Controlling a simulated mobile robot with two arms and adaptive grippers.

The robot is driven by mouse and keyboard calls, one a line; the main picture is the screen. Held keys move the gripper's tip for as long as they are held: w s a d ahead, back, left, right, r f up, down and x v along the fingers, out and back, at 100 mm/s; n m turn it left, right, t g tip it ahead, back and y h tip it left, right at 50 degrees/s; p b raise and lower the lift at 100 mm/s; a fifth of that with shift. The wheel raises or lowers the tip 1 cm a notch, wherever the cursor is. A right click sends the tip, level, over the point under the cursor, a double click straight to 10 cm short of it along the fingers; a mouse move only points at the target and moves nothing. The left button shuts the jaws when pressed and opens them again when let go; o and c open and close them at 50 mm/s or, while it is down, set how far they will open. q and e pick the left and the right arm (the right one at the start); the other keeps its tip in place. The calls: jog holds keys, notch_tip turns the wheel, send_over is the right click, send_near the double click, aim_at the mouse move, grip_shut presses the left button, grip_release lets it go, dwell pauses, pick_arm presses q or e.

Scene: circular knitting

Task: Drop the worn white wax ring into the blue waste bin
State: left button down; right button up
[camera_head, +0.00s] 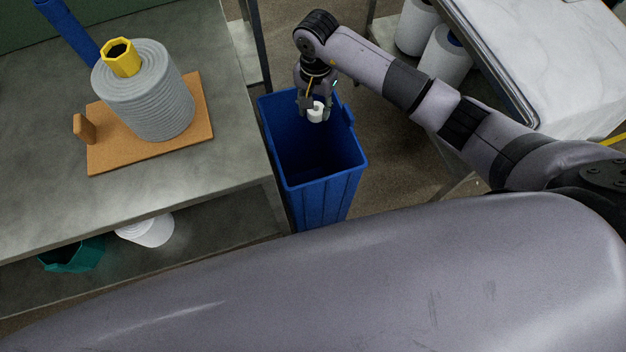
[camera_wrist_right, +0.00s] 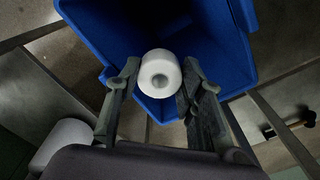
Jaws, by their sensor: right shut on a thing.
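The white wax ring (camera_head: 317,111) is a small, thick white ring with a central hole. It is held between the fingers of my right gripper (camera_head: 316,106), over the far part of the blue waste bin's opening. In the right wrist view the ring (camera_wrist_right: 160,74) sits between the two fingertips, with the blue bin (camera_wrist_right: 225,50) behind it. The blue waste bin (camera_head: 325,200) stands upright on the floor beside the grey table, its open top facing up. Its bottom is dark in the head view. My left gripper is not seen.
The grey table (camera_head: 40,130) at left holds a wooden board (camera_head: 198,125) with a grey yarn cone (camera_head: 150,95) and a yellow nut-shaped piece (camera_head: 122,58). White cones (camera_head: 445,58) stand at upper right beside a white-topped table (camera_head: 545,60).

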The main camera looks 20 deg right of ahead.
jog(key=o, duration=1.1)
jog(key=shift+o, duration=0.2)
notch_tip(320, 180, up, 12)
dwell(0.3)
